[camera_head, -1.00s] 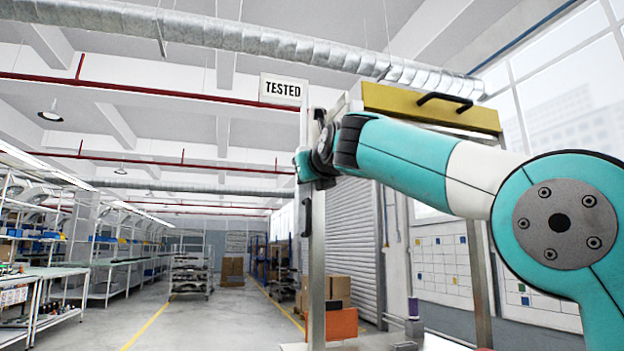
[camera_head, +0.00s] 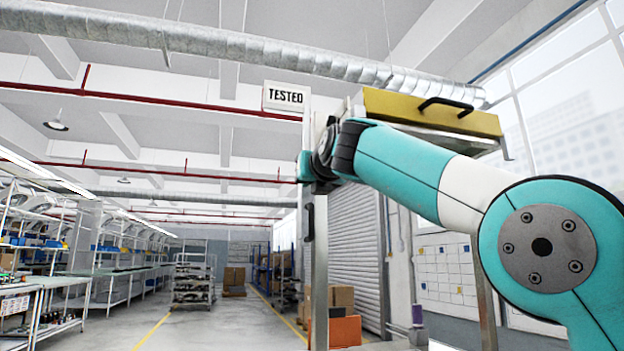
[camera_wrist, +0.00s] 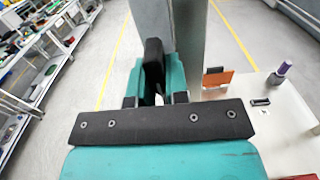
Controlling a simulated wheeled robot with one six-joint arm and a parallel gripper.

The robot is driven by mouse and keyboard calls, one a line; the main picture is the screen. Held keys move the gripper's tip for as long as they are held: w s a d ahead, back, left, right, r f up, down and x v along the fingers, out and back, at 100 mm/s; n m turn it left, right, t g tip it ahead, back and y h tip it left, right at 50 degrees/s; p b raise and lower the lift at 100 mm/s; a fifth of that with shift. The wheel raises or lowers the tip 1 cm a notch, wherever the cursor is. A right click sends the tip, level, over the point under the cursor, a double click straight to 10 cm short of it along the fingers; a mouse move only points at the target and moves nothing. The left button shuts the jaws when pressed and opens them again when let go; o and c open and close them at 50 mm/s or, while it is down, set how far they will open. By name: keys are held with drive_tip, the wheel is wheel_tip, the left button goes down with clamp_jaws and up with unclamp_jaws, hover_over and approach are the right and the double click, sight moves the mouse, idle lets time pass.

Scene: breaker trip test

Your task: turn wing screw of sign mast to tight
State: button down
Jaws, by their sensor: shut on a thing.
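The sign mast (camera_head: 320,262) is a grey upright post with a white "TESTED" sign (camera_head: 286,97) at its top. My gripper (camera_head: 306,166) is at the upper part of the mast, below the sign. In the wrist view my gripper (camera_wrist: 154,82) is shut on a dark upright piece, which looks like the wing screw (camera_wrist: 153,56), beside the grey post. In the head view the screw is hidden by my gripper and wrist. How far the screw is turned cannot be told.
A yellow case (camera_head: 430,110) with a black handle is right of the mast, above my arm. A black handle (camera_head: 310,222) is on the post below my gripper.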

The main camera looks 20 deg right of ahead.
drive_tip(key=c, duration=1.1)
unclamp_jaws()
drive_tip(key=s+b, duration=0.5)
drive_tip(key=s, duration=1.2)
drive_tip(key=shift+s, duration=0.2)
drive_tip(key=s+a+f+n+g+y, duration=0.1)
drive_tip(key=a+f+n+g, duration=0.15)
drive_tip(key=f+n, duration=0.7)
drive_tip(key=a+f+n+g+y, duration=0.1)
drive_tip(key=f+n+g, duration=0.3)
drive_tip(key=f+n, duration=0.55)
drive_tip(key=s+a+f+n+g+y, duration=0.1)
drive_tip(key=a+f+n+g, duration=0.15)
drive_tip(key=f+n, duration=0.7)
drive_tip(key=s+d+f+n+g+y, duration=0.1)
drive_tip(key=s+f+n+g, duration=0.3)
drive_tip(key=s+f+n, duration=0.45)
drive_tip(key=s+d+f+n+g, duration=0.1)
drive_tip(key=s+f+n+g, duration=0.4)
drive_tip(key=s+f, duration=0.7)
drive_tip(key=shift+n, duration=0.6)
drive_tip(key=r+p, duration=0.5)
drive_tip(key=p, duration=0.1)
drive_tip(key=r+p, duration=1.1)
drive_tip(key=p, duration=0.2)
drive_tip(key=shift+w+a+r, duration=0.15)
drive_tip(key=shift+w+a, duration=0.1)
drive_tip(key=shift+a, duration=0.05)
